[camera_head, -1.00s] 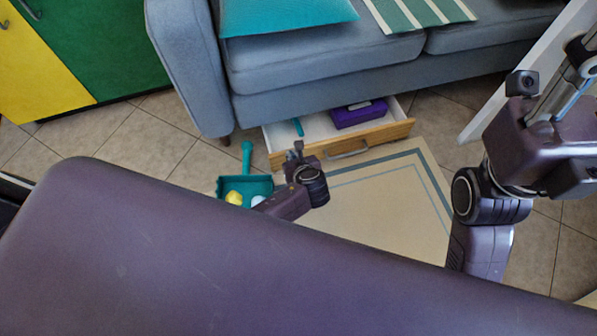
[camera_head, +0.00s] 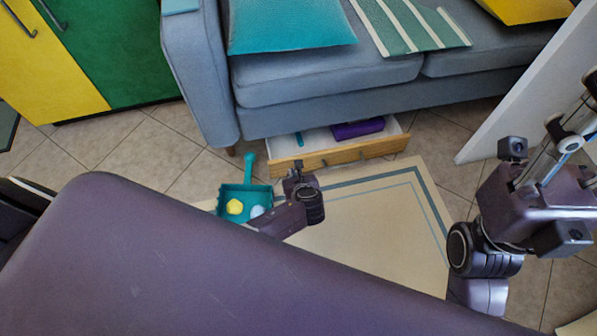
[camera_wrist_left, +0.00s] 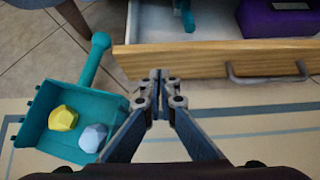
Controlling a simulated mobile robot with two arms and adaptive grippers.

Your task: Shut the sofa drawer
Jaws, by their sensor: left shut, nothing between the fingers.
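The sofa drawer (camera_head: 345,154) is partly open under the grey-blue sofa (camera_head: 330,105). Its wooden front also shows in the left wrist view (camera_wrist_left: 205,58), with a grey handle (camera_wrist_left: 265,75) on it. A purple box (camera_head: 358,129) and a teal item (camera_head: 299,139) lie inside. My left gripper (camera_head: 295,168) is at the left part of the drawer front. In the left wrist view its fingertips (camera_wrist_left: 160,76) are together and empty, overlapping the front left of the handle; contact is not clear. My right arm is at the right; its gripper (camera_head: 578,115) is partly cut off, and its finger opening is unclear.
A teal dustpan (camera_head: 230,190) with a yellow lump and a pale lump lies left of my left gripper. A beige rug (camera_head: 385,215) covers the floor before the drawer. A white panel (camera_head: 525,95) stands at the right. Green and yellow cabinets are at the upper left.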

